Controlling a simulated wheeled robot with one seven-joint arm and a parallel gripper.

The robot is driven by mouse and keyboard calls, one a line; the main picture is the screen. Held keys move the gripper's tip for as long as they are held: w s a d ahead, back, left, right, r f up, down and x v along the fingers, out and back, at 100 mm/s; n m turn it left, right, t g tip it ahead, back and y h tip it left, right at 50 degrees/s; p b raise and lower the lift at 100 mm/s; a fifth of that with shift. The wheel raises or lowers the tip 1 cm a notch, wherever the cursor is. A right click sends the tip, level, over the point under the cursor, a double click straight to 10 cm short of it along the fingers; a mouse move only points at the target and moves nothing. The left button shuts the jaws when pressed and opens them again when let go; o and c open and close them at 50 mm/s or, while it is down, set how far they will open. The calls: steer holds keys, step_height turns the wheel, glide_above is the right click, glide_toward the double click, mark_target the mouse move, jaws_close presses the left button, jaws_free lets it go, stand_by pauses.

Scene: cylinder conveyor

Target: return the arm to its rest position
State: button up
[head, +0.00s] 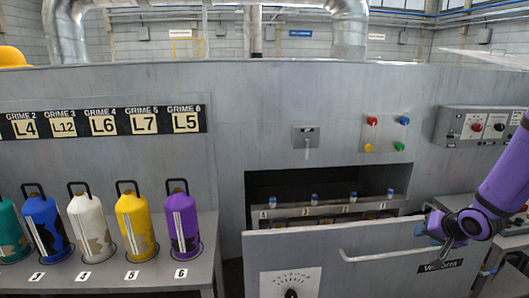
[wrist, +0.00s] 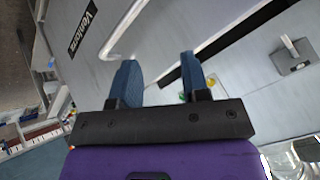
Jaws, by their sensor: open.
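My gripper (head: 440,226) is at the right of the head view, at the end of my purple arm, close to the right end of the panel's handle. In the wrist view its two blue fingers (wrist: 157,82) stand apart with nothing between them. The grey front panel (head: 330,262) labelled Ventorra has a long bar handle (head: 385,254); the handle also shows in the wrist view (wrist: 120,32), beyond the fingers. I cannot tell from these views how far the fingers are from the panel.
Several coloured cylinders, such as the purple one (head: 181,222), stand on a shelf (head: 205,262) at the left. Behind the panel is a dark opening with a numbered rack (head: 330,209). Control boxes (head: 485,126) and a side bench lie at the right, near my arm.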

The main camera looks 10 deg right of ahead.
steer(key=s+a+r+n+g+h, duration=0.1)
steer(key=s+a+r+n+h, duration=0.15)
steer(key=a+r, duration=0.45)
steer(key=s+a+r+n+g+h, duration=0.1)
steer(key=s+a+r, duration=0.15)
steer(key=r, duration=0.85)
steer(key=s+a+r+n+y, duration=0.1)
steer(key=s+a+r, duration=0.3)
steer(key=s+a, duration=0.2)
steer(key=s+a+r+n+g+y, duration=0.1)
steer(key=s+a+r, duration=0.3)
steer(key=s, duration=0.6)
steer(key=shift+s+a+n+y, duration=0.4)
steer(key=shift+a+n+y, duration=0.3)
steer(key=shift+a, duration=0.5)
steer(key=shift+r, duration=0.1)
